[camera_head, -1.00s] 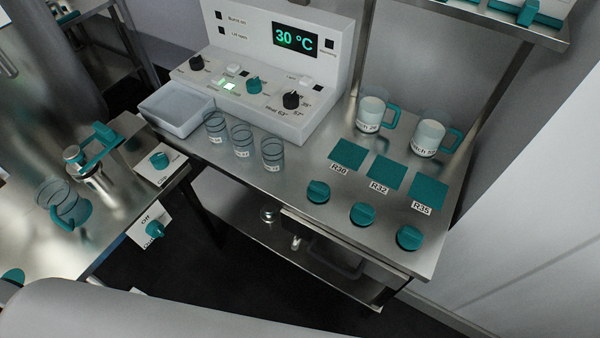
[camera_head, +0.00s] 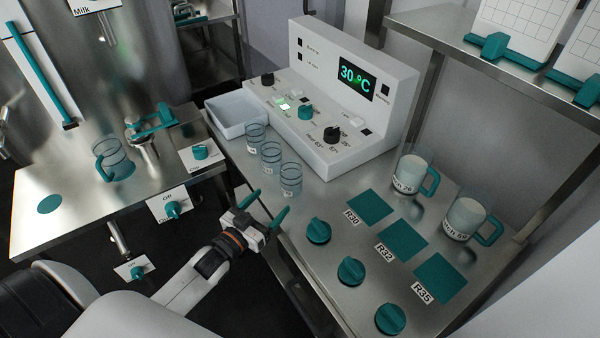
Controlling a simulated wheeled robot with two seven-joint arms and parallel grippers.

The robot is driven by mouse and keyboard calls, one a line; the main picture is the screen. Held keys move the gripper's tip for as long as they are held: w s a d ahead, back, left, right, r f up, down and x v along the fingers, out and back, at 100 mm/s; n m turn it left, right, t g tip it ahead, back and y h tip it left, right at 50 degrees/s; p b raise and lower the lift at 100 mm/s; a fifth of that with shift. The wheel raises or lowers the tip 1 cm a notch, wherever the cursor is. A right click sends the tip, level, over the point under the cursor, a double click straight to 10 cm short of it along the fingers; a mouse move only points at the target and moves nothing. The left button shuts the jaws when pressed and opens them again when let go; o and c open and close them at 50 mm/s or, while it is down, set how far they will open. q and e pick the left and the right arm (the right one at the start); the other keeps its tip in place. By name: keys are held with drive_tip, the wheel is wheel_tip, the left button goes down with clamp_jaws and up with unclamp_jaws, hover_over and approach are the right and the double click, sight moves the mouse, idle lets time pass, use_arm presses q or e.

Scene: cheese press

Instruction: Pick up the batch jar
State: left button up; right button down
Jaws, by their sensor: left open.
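Two clear batch jars with teal handles and white contents stand at the right of the steel table. The nearer-left batch jar (camera_head: 412,172) has a label I read only partly, ending in what looks like 28. The other batch jar (camera_head: 464,217) stands to its right, its label also only partly legible. Both are upright, handles to the right. My left gripper (camera_head: 266,208) is open and empty at the table's left front edge, just below the small glasses and well left of both jars. My right gripper is not in view.
Several small clear glasses, one (camera_head: 291,181) closest to my left gripper, stand before the white control box (camera_head: 345,90) reading 30 °C. Teal squares (camera_head: 401,240) and teal knobs (camera_head: 351,270) lie between gripper and jars. A shelf (camera_head: 452,32) overhangs behind the jars.

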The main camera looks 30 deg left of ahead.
sight(287, 186)
use_arm(q)
drive_tip(key=w, duration=0.3)
drive_tip(key=shift+w+d, duration=0.2)
drive_tip(key=shift+d, duration=0.15)
drive_tip(key=w, duration=0.3)
drive_tip(key=shift+w+d, duration=0.3)
drive_tip(key=shift+w, duration=0.05)
drive_tip(key=w, duration=0.5)
drive_tip(key=shift+w+d+f, duration=0.15)
drive_tip(key=shift+w+f, duration=0.05)
drive_tip(key=shift+f, duration=0.05)
drive_tip(key=c, duration=1.1)
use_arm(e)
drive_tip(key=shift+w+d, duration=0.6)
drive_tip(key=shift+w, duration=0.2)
use_arm(q)
drive_tip(key=shift+r, duration=0.15)
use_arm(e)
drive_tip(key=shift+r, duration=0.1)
